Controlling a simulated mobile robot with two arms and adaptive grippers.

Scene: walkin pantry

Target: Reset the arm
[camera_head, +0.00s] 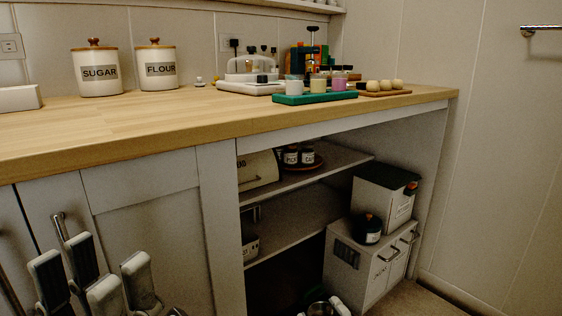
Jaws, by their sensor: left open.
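My left gripper (94,272) is at the lower left, in front of the white cabinet doors (146,235) and below the wooden counter (150,128). Its pale-padded fingers are spread apart with no object seen between them. It is close to a vertical metal door handle (60,226); whether they touch cannot be told. The rest of the left arm is cut off by the bottom edge. My right gripper does not show.
Sugar (98,73) and flour (157,68) jars, a green tray (315,98) with cups and a board with round items (385,93) stand on the counter. Below, an open shelf (310,178) holds jars; a white cabinet (345,275) with boxes stands right.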

